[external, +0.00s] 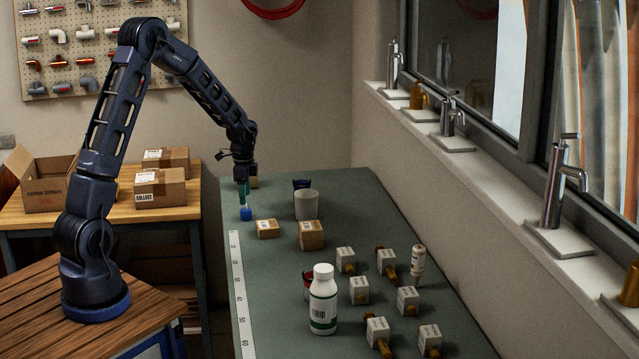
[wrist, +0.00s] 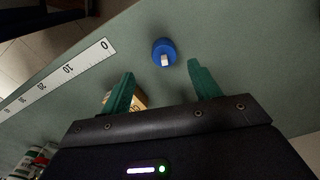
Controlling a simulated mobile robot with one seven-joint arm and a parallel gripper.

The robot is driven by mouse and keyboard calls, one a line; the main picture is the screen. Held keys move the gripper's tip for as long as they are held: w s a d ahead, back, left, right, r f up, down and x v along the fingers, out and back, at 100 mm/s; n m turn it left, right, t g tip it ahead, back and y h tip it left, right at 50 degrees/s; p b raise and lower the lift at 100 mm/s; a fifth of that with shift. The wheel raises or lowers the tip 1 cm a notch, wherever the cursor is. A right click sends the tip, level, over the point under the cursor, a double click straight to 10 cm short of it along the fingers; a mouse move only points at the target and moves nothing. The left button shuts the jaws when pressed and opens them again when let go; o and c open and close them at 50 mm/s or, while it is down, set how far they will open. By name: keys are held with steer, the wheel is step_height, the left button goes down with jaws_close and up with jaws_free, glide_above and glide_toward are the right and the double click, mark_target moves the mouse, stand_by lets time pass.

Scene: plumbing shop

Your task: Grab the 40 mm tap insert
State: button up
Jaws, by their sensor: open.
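A short blue cylinder with a small white stub on top (external: 246,214), which looks like a tap insert, stands at the far left of the green bench. In the wrist view it (wrist: 163,49) sits just beyond the fingertips, about midway between them. My gripper (external: 243,195) points down above it. Its green fingers (wrist: 160,72) are spread apart with nothing between them. I cannot read any size marking on the insert.
A ruler strip (external: 243,290) runs along the bench's left edge. Small boxes (external: 267,229) (external: 311,236) and a grey-white cup (external: 306,205) stand right of the insert. A white bottle (external: 323,300) and several white blocks with brass stems (external: 359,291) stand nearer the camera.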

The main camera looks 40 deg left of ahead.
mark_target(246, 209)
steer(key=shift+w+a+f, duration=0.1)
steer(key=shift+w+f, duration=0.05)
steer(key=shift+f, duration=1.6)
steer(key=shift+w+a+f, duration=0.1)
steer(key=shift+w+f, duration=0.05)
steer(key=shift+f, duration=1.55)
steer(key=shift+c, duration=0.2)
steer(key=c, duration=1)
